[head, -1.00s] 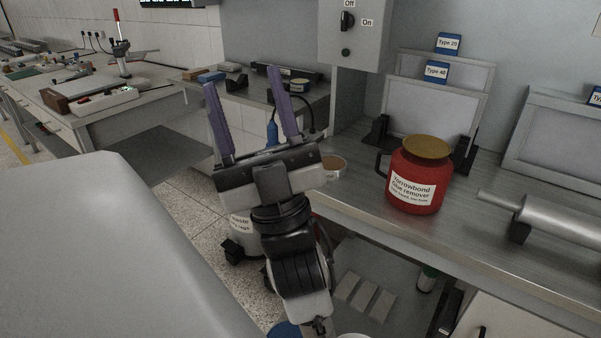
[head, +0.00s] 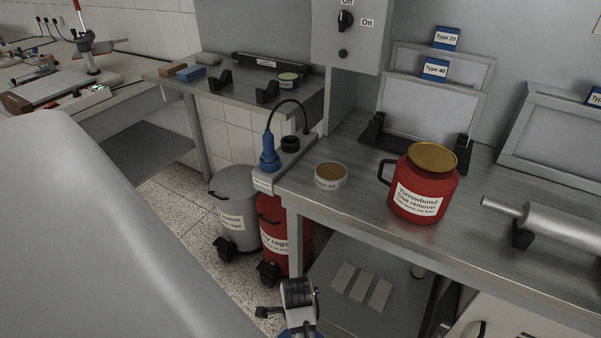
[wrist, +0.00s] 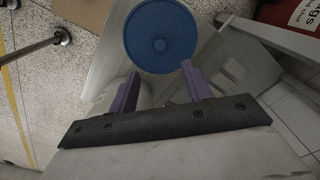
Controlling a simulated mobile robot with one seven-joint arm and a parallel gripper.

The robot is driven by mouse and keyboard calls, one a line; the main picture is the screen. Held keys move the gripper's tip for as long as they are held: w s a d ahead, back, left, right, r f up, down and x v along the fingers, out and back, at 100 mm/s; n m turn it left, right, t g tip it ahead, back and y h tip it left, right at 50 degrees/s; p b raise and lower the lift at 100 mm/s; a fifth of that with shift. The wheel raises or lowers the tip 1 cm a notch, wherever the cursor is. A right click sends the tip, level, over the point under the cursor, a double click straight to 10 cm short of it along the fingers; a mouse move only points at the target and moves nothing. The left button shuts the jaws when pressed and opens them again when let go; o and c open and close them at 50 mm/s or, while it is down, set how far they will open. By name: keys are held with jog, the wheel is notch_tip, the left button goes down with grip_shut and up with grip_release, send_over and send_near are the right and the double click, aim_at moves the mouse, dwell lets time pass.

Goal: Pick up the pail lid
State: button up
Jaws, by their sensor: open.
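A round blue lid-like disc (wrist: 160,38) with a small centre knob shows in the wrist view, just beyond my fingertips. I cannot tell what it rests on, or for certain that it is the pail lid. My gripper (wrist: 160,70) is open, with its two purple fingers apart and nothing between them. The disc is beyond the fingers and not gripped. In the head view my arm is at the bottom centre and the fingers are hidden. A red pail-like container (head: 418,190) with a gold lid (head: 433,157) on top stands on the metal bench.
The bench (head: 345,210) also holds a small round tin (head: 331,176) and a metal roller (head: 555,222). A grey bin (head: 236,205) and a red bin (head: 283,235) stand on the floor below. A low shelf (head: 345,310) with pale strips lies under the bench.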

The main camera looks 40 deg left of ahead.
jog(key=f, duration=0.7)
jog(key=shift+s+d+f, duration=0.1)
jog(key=shift+d+f, duration=0.1)
jog(key=shift+f, duration=0.05)
jog(key=shift+w+f+p, duration=0.25)
jog(key=shift+f, duration=1.35)
jog(key=shift+w+f+p, duration=0.2)
jog(key=shift+f+p, duration=0.05)
jog(key=shift+f, duration=1.3)
jog(key=c, duration=1)
jog(key=shift+r, duration=0.1)
jog(key=shift+c, duration=0.2)
